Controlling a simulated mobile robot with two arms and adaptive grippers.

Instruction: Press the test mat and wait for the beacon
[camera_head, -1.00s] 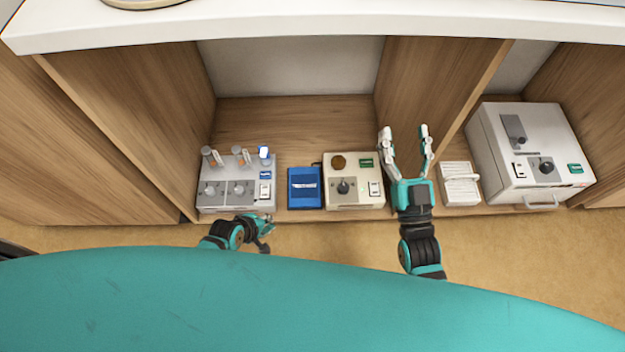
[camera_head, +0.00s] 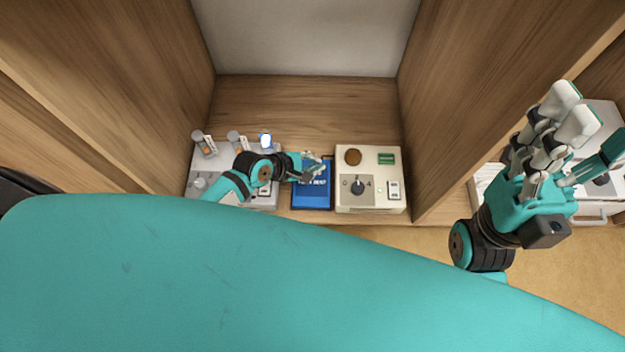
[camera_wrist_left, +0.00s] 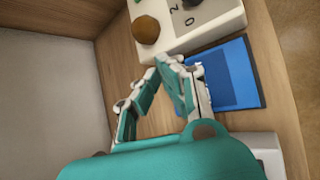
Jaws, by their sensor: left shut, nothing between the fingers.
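The blue test mat (camera_head: 312,199) lies flat on the cabinet floor, between a grey device and a cream box. My left gripper (camera_head: 318,164) is shut and empty above the mat's back part and hides some of its lettering. In the left wrist view the fingers (camera_wrist_left: 166,66) partly cover the mat (camera_wrist_left: 238,75); I cannot tell whether they touch it. The amber-brown beacon dome (camera_head: 353,157) on the cream box looks unlit; it also shows in the wrist view (camera_wrist_left: 146,29). My right gripper (camera_head: 572,108) is raised at the right, away from the mat; its opening is unclear.
The cream box (camera_head: 370,204) with a dial stands close right of the mat. The grey device (camera_head: 204,172) with vials stands at the left, partly behind my left arm. A wooden divider (camera_head: 460,110) rises at the right. Cabinet floor behind the devices is clear.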

